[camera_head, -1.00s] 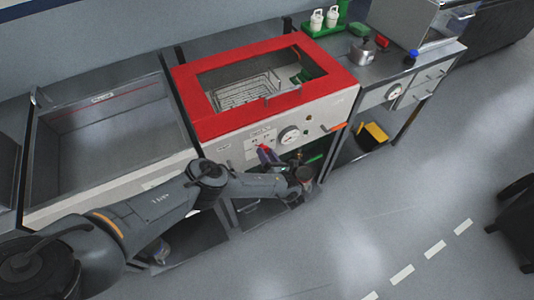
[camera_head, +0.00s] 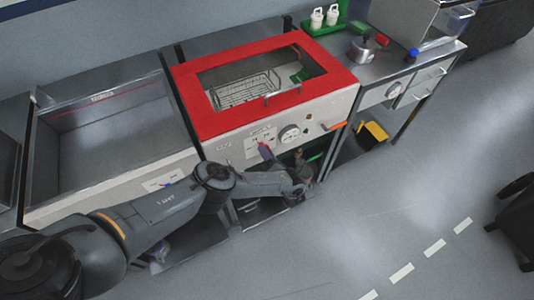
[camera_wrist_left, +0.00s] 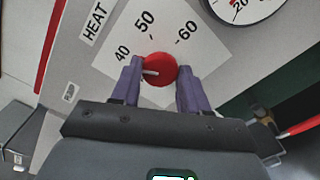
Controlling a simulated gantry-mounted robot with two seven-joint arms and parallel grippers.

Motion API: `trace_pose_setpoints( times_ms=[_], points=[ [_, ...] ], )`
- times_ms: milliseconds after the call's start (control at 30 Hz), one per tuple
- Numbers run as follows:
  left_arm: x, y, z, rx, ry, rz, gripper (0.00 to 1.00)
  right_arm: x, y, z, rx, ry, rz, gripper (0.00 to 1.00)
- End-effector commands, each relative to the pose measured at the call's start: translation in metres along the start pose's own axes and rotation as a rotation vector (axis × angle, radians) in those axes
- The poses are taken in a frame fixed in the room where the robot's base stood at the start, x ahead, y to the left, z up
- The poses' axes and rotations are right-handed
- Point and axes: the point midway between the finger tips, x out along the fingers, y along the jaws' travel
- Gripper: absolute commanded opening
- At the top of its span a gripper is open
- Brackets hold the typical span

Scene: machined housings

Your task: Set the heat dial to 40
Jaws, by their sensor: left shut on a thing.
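The heat dial (camera_wrist_left: 160,66) is a round red knob on a white scale plate (camera_wrist_left: 119,66) marked HEAT, 40, 50 and 60, in the left wrist view. Its short white mark points to the left, toward the 40 side; I cannot tell whether it lines up exactly with 40. My left gripper (camera_wrist_left: 158,76) has its purple fingers on either side of the knob and is shut on it. In the head view the left gripper (camera_head: 266,151) is at the front panel of the red-topped bath (camera_head: 222,123), hiding most of the dial. My right gripper is not in view.
A round gauge (camera_head: 290,134) sits right of the dial, with an orange-red handle (camera_head: 333,127) beyond it. An open sink (camera_head: 110,130) is at left. A bench (camera_head: 381,70) with a metal pot (camera_head: 362,48) stands at right. The floor in front is clear.

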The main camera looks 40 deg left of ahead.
Motion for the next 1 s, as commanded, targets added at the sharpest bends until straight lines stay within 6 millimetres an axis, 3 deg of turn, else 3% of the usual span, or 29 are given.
trace_pose_setpoints(
  times_ms=[133, 167, 300, 667, 867, 1000],
  points=[
    [0.000, 0.000, -0.001, 0.000, 0.001, -0.001, 0.14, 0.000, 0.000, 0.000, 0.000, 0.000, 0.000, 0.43],
    [0.000, 0.000, -0.001, -0.001, 0.001, -0.001, 0.47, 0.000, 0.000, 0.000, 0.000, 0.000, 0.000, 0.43],
    [0.000, 0.000, 0.000, -0.001, 0.001, -0.001, 0.69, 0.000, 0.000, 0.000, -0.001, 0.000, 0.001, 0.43],
    [-0.003, 0.000, 0.000, -0.001, 0.000, -0.001, 0.69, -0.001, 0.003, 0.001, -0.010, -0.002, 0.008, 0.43],
    [-0.024, 0.000, 0.000, 0.000, 0.000, -0.004, 0.69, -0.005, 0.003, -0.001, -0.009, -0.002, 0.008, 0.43],
    [-0.048, 0.000, 0.000, 0.001, 0.000, -0.004, 0.69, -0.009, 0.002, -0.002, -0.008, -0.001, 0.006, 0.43]
  ],
)
